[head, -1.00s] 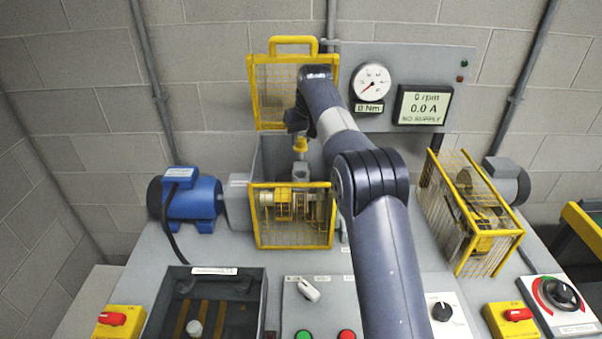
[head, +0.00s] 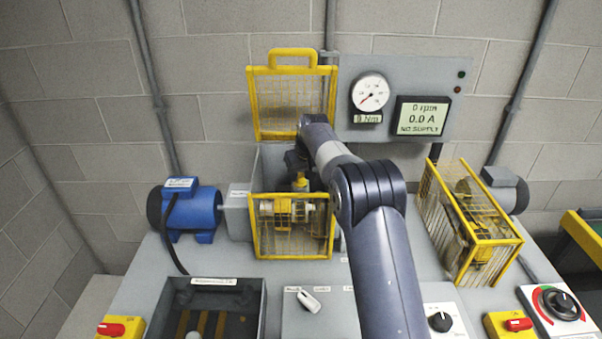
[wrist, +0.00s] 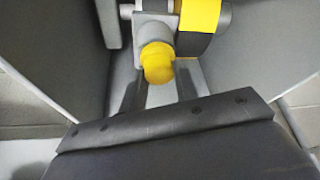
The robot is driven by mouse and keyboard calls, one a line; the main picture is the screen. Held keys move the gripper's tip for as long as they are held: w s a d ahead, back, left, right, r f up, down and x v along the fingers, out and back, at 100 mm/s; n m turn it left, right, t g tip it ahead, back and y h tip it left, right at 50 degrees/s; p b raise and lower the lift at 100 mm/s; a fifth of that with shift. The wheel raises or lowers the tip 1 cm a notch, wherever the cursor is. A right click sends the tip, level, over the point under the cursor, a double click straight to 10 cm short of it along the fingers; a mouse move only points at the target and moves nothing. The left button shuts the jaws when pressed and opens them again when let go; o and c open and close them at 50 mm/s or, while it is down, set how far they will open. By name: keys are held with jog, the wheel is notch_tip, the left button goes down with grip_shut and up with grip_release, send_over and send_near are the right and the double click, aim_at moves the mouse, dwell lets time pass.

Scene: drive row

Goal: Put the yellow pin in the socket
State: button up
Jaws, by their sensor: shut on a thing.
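The yellow pin (head: 300,183) is held in my gripper (head: 299,170), inside the open grey housing behind the yellow mesh front. In the wrist view the pin's rounded yellow head (wrist: 157,62) sits between my two dark fingers (wrist: 158,82). A grey block (wrist: 153,28), which looks like the socket, is directly beside and partly behind the pin in that view. The pin's lower end is hidden, so I cannot tell whether it is in the socket. My arm and the mesh hide much of the block in the head view.
The mesh guard (head: 291,95) stands raised behind the housing. The blue motor (head: 187,209) is to its left, and a second yellow mesh cage (head: 470,225) is to the right. Grey housing walls (wrist: 55,50) flank my gripper closely. The display (head: 422,116) reads 0 rpm, no supply.

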jog(key=o, duration=1.1)
jog(key=shift+c, duration=0.2)
jog(key=b+v, duration=0.1)
jog(key=v, duration=1.1)
jog(key=shift+b, duration=0.35)
jog(key=shift+s+r, duration=0.1)
